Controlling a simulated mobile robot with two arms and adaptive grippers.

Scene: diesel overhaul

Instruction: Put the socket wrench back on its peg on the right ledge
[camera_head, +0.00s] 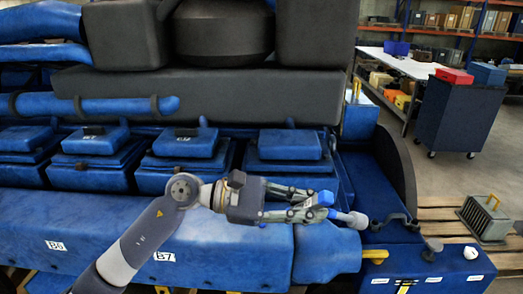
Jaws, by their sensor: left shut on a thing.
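My left gripper (318,206) reaches in from the left, in front of the blue engine covers. It is shut on the socket wrench, whose grey rounded end (354,220) sticks out to the right of the fingertips. The fingers hide part of the wrench. The right ledge (440,272) is a blue block at the lower right with small white labels on its front. The wrench end is above and left of this ledge, apart from its labelled front. I cannot tell which fitting on the ledge is the wrench's peg. My right gripper is not in view.
A ribbed grey unit (484,217) sits on a pallet behind. A dark cart (458,115) stands further back.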

